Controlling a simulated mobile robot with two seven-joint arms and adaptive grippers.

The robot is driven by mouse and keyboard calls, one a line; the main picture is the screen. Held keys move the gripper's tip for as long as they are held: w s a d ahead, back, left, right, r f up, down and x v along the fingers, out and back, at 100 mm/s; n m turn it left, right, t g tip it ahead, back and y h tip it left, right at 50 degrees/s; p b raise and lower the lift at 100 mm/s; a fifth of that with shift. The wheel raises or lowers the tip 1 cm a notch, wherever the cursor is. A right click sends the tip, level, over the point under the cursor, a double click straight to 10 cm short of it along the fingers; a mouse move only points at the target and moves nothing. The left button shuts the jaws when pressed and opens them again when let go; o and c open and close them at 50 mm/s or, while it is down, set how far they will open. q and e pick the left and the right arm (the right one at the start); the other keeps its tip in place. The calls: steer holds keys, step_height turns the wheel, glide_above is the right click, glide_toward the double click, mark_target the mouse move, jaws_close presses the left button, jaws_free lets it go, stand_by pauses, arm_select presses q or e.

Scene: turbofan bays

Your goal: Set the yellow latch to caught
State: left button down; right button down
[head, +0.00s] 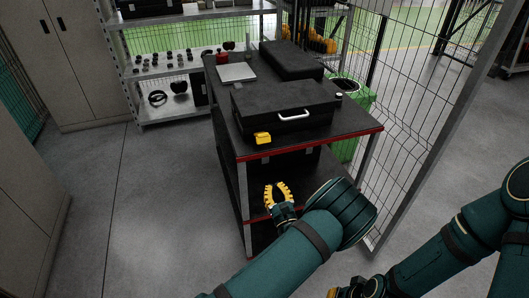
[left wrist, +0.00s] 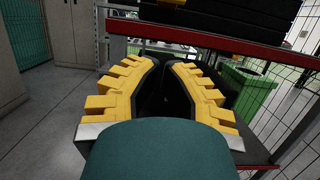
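The yellow latch (head: 263,138) is a small block on the front face of a black case (head: 284,106), near its left corner and left of the white handle (head: 293,115). I cannot tell from here whether the latch is caught. A bit of yellow also shows at the top edge of the left wrist view. My left gripper (head: 277,186) has yellow toothed fingers, parted with nothing between them. It is in front of the cart, below the latch and apart from it. In the left wrist view its fingers (left wrist: 165,65) show a gap. My right gripper (head: 345,292) is mostly cut off at the bottom edge.
The case rests on a dark cart (head: 347,125) with a red front edge. Another black case (head: 291,60) and a pale flat plate (head: 237,72) lie behind it. A wire fence and a green bin (left wrist: 246,92) stand to the right. Floor at left is clear.

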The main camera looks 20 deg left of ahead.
mark_target(264, 151)
arm_select(q)
steer(key=shift+a, duration=0.1)
steer(key=x, duration=1)
steer(key=shift+s+b, duration=0.1)
steer(key=shift+b, duration=0.25)
steer(key=shift+w+a+r, duration=0.2)
steer(key=shift+w+r, duration=0.1)
steer(key=shift+r, duration=0.3)
steer(key=shift+w+a+r, duration=0.15)
steer(key=shift+w+r, duration=0.15)
steer(key=shift+r, duration=0.3)
steer(key=shift+w+a+r, duration=0.2)
steer(key=shift+w+r, duration=0.1)
steer(key=shift+r, duration=0.25)
arm_select(e)
steer(key=shift+f, duration=0.25)
arm_select(q)
steer(key=shift+d+r, duration=0.1)
arm_select(e)
steer(key=shift+r, duration=0.1)
arm_select(q)
steer(key=shift+r+p, duration=0.1)
steer(key=shift+p, duration=0.55)
steer(key=shift+r, duration=0.1)
arm_select(e)
steer(key=shift+w+a+r, duration=0.1)
steer(key=shift+a+r, duration=0.4)
steer(key=shift+a, duration=0.2)
